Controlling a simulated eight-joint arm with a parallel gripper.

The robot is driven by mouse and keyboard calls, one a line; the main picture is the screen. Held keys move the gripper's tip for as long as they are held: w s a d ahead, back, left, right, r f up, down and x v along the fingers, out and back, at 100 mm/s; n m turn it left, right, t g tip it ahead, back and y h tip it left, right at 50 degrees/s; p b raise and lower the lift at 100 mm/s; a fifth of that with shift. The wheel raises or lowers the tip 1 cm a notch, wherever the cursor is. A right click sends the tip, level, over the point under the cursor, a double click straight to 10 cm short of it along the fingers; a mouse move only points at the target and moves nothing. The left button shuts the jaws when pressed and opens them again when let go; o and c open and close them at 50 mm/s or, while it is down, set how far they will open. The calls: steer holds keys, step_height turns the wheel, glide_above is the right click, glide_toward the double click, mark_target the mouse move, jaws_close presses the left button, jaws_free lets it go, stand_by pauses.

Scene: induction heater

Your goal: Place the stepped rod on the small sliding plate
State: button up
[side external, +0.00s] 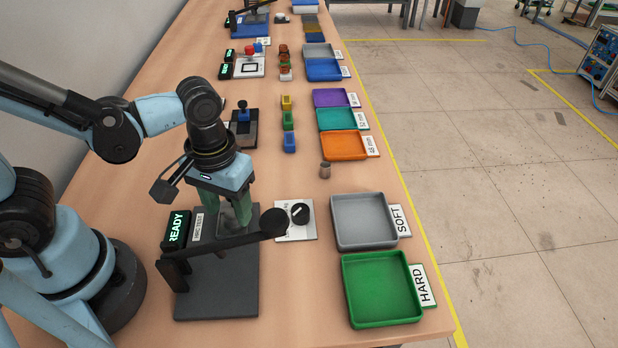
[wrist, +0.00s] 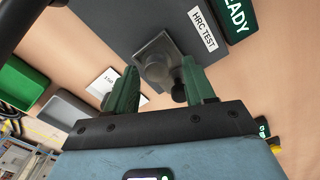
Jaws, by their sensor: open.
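My gripper (side external: 238,215) is open, its green fingers pointing down over the dark HRC-TEST stand. In the wrist view my gripper (wrist: 160,92) has its fingers apart. Between and beyond them is a grey stepped piece (wrist: 155,70) on a square grey plate (wrist: 158,45) of the stand. A dark round end (wrist: 179,93) lies close to the right finger; I cannot tell whether it belongs to that piece. I cannot tell for certain which part is the stepped rod or the small sliding plate. In the side view the fingers and lever partly hide this spot.
The stand's black lever (side external: 225,241) crosses in front of my gripper. A knob panel (side external: 297,218), small brown cylinder (side external: 325,170), grey SOFT tray (side external: 340,238) and green HARD tray (side external: 349,310) are to the right. A READY display (side external: 176,229) is left. Other stations line the bench behind.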

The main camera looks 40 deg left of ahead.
mark_target(229, 214)
step_height(229, 214, up, 11)
steer(key=w+a+f+m+t, duration=0.1)
steer(key=w+a+m+t, duration=0.2)
steer(key=w+a+t, duration=0.3)
steer(key=shift+a+f+m+t, duration=0.2)
steer(key=shift+a+m+t, duration=0.1)
steer(key=shift+a+t, duration=0.4)
